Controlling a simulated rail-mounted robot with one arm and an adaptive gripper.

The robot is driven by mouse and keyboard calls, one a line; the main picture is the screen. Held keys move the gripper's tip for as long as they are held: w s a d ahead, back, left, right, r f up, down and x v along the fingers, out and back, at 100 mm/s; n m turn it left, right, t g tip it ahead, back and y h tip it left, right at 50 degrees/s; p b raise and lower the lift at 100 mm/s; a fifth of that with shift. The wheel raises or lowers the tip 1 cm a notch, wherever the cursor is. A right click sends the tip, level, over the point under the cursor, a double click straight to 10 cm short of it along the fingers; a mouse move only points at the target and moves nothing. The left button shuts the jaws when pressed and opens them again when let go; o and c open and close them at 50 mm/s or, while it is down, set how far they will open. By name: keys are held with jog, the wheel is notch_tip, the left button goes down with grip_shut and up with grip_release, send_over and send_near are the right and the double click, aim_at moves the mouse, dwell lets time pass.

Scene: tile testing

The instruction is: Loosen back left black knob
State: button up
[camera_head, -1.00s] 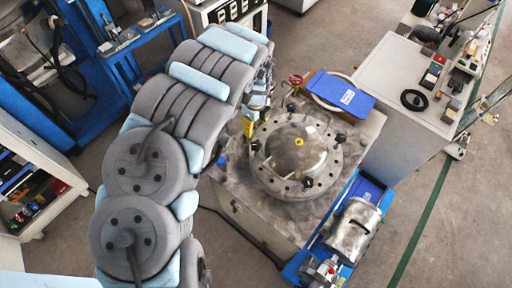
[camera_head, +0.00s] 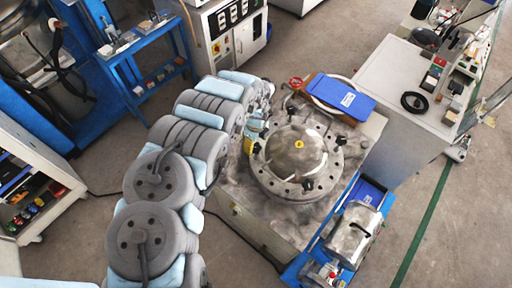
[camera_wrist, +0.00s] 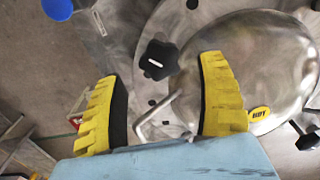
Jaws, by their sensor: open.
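A round metal vessel with a domed lid (camera_head: 290,158) stands on a grey table in the head view. Black knobs sit around its flange; one (camera_head: 257,148) is at the left, beside my gripper (camera_head: 253,137). In the wrist view, a black star-shaped knob (camera_wrist: 158,60) with a light slot on top shows beyond and between the two yellow fingers of my gripper (camera_wrist: 160,75). The fingers are wide apart and empty. I cannot tell their height above the knob. Another black knob (camera_wrist: 305,136) shows at the right edge, past the dome (camera_wrist: 265,60).
A bent metal handle (camera_wrist: 155,112) stands near the right finger. A blue knob (camera_wrist: 58,9) is at the upper left. In the head view, a red valve wheel (camera_head: 296,83) and a blue folder (camera_head: 340,95) lie behind the vessel; a motor (camera_head: 352,233) stands at the front right.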

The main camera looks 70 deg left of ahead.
aim_at(256, 147)
jog(key=shift+a+f, duration=0.1)
jog(key=shift+f, duration=1.85)
jog(key=c, duration=1.2)
